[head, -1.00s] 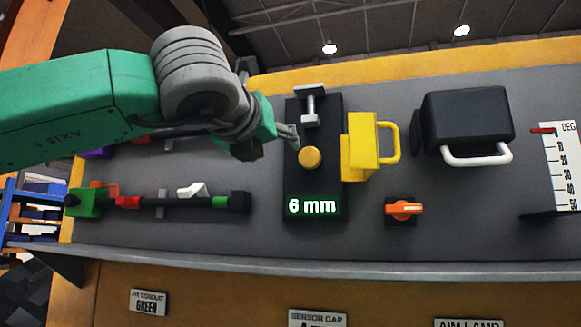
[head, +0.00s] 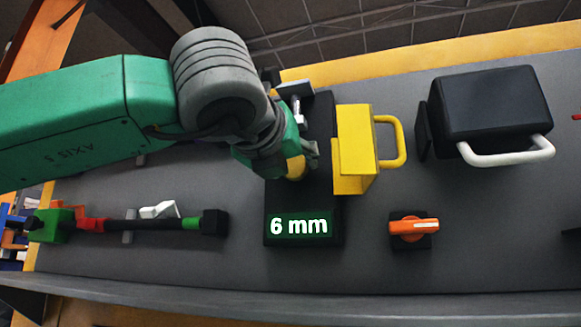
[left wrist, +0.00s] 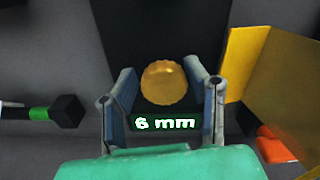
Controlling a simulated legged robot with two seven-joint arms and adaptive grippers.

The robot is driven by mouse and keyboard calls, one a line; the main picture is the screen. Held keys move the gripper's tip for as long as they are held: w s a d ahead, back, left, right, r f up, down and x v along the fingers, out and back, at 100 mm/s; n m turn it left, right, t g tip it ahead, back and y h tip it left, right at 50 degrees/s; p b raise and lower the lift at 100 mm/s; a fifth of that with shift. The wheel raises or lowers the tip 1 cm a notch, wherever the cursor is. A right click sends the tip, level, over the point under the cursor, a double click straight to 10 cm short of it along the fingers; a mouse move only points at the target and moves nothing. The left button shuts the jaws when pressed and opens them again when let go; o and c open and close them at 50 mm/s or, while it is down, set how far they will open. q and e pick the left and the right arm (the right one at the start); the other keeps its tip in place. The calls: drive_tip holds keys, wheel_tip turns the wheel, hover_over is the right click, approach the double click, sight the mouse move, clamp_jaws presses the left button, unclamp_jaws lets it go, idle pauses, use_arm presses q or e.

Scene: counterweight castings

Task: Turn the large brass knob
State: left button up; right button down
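The large brass knob (left wrist: 165,83) sits on a black panel block (head: 322,205) above a lit green display (head: 299,226) that reads 6 mm. In the head view the knob (head: 295,167) is partly covered by my left gripper (head: 305,165). In the left wrist view my left gripper (left wrist: 160,100) is open, with one finger on each side of the knob. Gaps show between the fingers and the knob in that view; contact cannot be told. My right gripper is not in view.
A yellow block with a handle (head: 354,150) stands close to the right of the knob. Further right are an orange rotary switch (head: 413,227) and a black box with a white handle (head: 493,110). A black bar with green and red parts (head: 155,224) lies left.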

use_arm(q)
drive_tip(key=shift+s+d, duration=0.1)
drive_tip(key=shift+d, duration=0.25)
drive_tip(key=c, duration=0.5)
drive_tip(key=shift+w+a+f, duration=0.1)
drive_tip(key=shift+w+a, duration=0.1)
drive_tip(key=shift+a, duration=0.05)
drive_tip(key=shift+c, duration=0.2)
drive_tip(key=shift+s+d+m+p, duration=0.15)
drive_tip(key=shift+m+p, duration=0.15)
drive_tip(key=shift+m, duration=0.6)
drive_tip(key=m+p, duration=0.1)
drive_tip(key=m, duration=0.3)
drive_tip(key=shift+f, duration=0.1)
drive_tip(key=m, duration=0.2)
drive_tip(key=m+p, duration=0.1)
drive_tip(key=m, duration=0.2)
drive_tip(key=shift+d+f+p, duration=0.15)
drive_tip(key=shift+p, duration=0.15)
drive_tip(key=m, duration=0.6)
drive_tip(key=shift+f, duration=0.15)
drive_tip(key=m, duration=0.6)
drive_tip(key=shift+f, duration=0.15)
drive_tip(key=shift+m, duration=0.4)
